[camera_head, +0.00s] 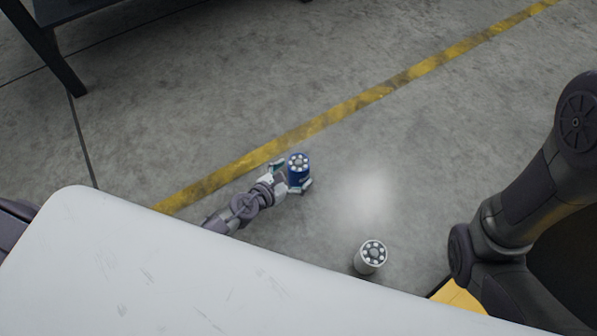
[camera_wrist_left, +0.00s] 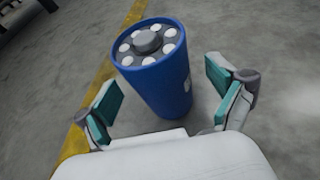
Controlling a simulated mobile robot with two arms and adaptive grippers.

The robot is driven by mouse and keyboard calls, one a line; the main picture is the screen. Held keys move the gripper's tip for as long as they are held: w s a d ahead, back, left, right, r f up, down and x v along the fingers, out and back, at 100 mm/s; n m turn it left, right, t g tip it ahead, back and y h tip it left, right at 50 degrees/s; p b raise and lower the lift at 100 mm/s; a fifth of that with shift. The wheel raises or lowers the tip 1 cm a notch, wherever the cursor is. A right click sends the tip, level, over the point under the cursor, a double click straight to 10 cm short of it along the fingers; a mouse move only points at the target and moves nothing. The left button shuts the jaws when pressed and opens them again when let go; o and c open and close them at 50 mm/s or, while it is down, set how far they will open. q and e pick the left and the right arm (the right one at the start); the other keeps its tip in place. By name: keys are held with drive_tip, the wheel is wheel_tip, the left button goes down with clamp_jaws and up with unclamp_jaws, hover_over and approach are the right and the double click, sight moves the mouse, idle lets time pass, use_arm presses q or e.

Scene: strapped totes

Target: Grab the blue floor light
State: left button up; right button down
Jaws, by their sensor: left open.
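The blue floor light (camera_head: 298,174) is a blue cylinder with a ring of white lamps on its top. It stands upright on the concrete floor, close to the yellow line. My left gripper (camera_head: 291,176) is at the floor light with its fingers spread. In the left wrist view the blue floor light (camera_wrist_left: 160,78) stands between the two open fingers of the left gripper (camera_wrist_left: 162,102), with gaps visible on both sides. My right gripper is not seen; only arm links show at the right.
A white floor light (camera_head: 370,257) of like shape stands on the floor to the lower right. A white surface (camera_head: 180,275) fills the lower left. A dark-legged table (camera_head: 55,50) is at the upper left.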

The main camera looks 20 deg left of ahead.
use_arm(q)
drive_tip(key=shift+b+x, duration=0.3)
drive_tip(key=shift+x, duration=0.85)
clamp_jaws()
drive_tip(key=shift+r, duration=0.15)
